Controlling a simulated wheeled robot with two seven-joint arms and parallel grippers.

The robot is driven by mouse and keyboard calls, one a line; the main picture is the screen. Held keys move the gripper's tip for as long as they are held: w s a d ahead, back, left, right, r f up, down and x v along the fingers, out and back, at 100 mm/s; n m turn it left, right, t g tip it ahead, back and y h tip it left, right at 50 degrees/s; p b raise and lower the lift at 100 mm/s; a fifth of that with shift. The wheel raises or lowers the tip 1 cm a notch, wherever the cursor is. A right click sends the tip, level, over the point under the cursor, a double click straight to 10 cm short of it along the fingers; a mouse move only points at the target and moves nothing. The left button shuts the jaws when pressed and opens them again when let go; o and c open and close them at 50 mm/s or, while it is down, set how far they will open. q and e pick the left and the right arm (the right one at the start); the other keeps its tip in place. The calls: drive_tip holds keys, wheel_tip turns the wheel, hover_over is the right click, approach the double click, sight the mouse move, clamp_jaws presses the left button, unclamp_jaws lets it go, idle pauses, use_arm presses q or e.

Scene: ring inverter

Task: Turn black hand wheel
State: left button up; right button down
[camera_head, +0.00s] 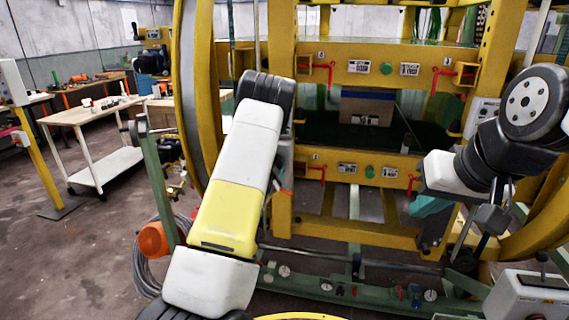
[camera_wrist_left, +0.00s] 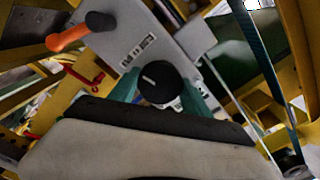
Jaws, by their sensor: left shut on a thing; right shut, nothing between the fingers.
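The black hand wheel (camera_wrist_left: 160,82) shows in the left wrist view as a small round black knob with a light mark on its face. It stands out from a grey panel (camera_wrist_left: 175,45). My left gripper (camera_wrist_left: 166,92) has its teal fingers on either side of it, shut on it. In the head view my left forearm hides the hand wheel and the left gripper's fingers. My right gripper (camera_head: 429,206), with teal fingers, is partly seen at the right in front of the yellow frame. It is shut and away from the hand wheel.
An orange lever with a black end (camera_wrist_left: 72,36) is close by on the grey panel. The yellow machine frame (camera_head: 370,63) carries several red valve handles. A green base rail (camera_head: 340,290) runs low in front. A workbench (camera_head: 92,113) stands at the left, beyond open floor.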

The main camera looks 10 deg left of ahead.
use_arm(q)
drive_tip(key=shift+f, duration=0.1)
idle(0.3)
drive_tip(key=o, duration=1.4)
drive_tip(key=s, duration=0.8)
drive_tip(key=shift+w+a, duration=0.1)
drive_tip(key=shift+a, duration=0.05)
